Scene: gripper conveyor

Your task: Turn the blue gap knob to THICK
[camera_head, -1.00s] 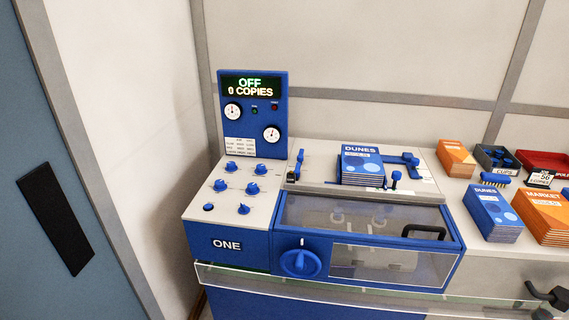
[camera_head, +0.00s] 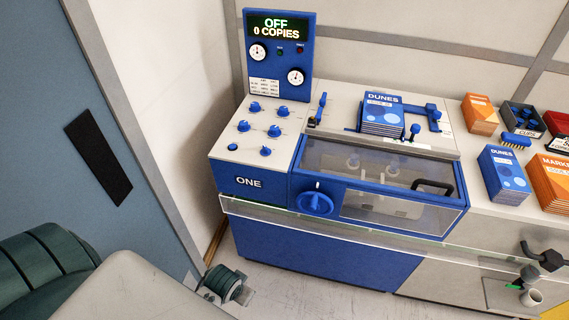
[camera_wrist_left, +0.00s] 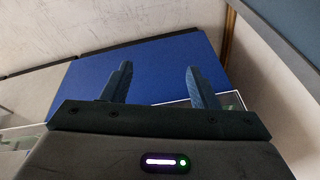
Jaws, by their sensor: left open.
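The machine marked ONE (camera_head: 249,182) has several small blue knobs on its light top panel, such as one at the back (camera_head: 255,107) and one in front (camera_head: 265,151). Their labels are too small to read, so I cannot tell which is the gap knob. A large blue dial (camera_head: 316,203) sits on the machine's front. My left arm comes in at the bottom left of the head view, low and apart from the knobs. In the left wrist view, my left gripper (camera_wrist_left: 160,82) is open and empty, facing a blue panel (camera_wrist_left: 155,66). My right gripper is not in view.
The display (camera_head: 277,27) reads OFF, 0 COPIES. A clear cover (camera_head: 385,180) and a clear ledge (camera_head: 340,230) front the machine. DUNES booklets (camera_head: 381,112) lie on top. A blue-grey door (camera_head: 50,120) stands at left. Floor shows below the machine.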

